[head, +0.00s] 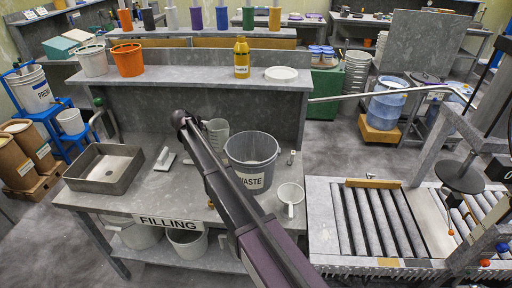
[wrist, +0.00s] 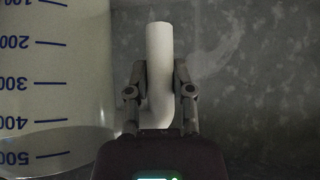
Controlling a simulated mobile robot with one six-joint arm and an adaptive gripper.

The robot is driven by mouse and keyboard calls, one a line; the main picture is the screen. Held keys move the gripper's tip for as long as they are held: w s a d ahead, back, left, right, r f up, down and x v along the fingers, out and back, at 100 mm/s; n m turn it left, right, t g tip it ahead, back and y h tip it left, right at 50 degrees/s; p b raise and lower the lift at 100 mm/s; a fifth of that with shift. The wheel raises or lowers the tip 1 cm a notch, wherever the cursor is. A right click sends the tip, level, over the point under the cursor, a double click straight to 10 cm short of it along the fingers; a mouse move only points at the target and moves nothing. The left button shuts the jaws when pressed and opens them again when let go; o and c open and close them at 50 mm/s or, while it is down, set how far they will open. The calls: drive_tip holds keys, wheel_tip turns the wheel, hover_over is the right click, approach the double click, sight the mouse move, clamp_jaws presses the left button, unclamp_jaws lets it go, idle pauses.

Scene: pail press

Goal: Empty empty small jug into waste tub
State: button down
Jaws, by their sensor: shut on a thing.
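The small jug (wrist: 60,70) fills the left of the wrist view, a pale translucent wall with blue graduation marks. Its white handle (wrist: 159,50) stands between the fingers of my gripper (wrist: 160,80), which is shut on it. In the head view the jug (head: 217,130) shows partly behind my arm, on or just above the filling bench; I cannot tell which. It looks upright. Its contents cannot be made out. The waste tub (head: 252,150), a grey bucket labelled WASTE, stands on the bench just right of the jug. My gripper is hidden in the head view.
A grey sink-like tray (head: 104,168) and a scraper-like tool (head: 165,158) lie left on the bench. A white dipper (head: 290,195) is right of the tub. A shelf (head: 190,77) with a yellow bottle (head: 241,58) rises behind. A roller conveyor (head: 365,220) is at right.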

wheel_tip(320, 180, up, 5)
drive_tip(key=p, duration=0.5)
idle(0.4)
drive_tip(key=shift+r, duration=0.1)
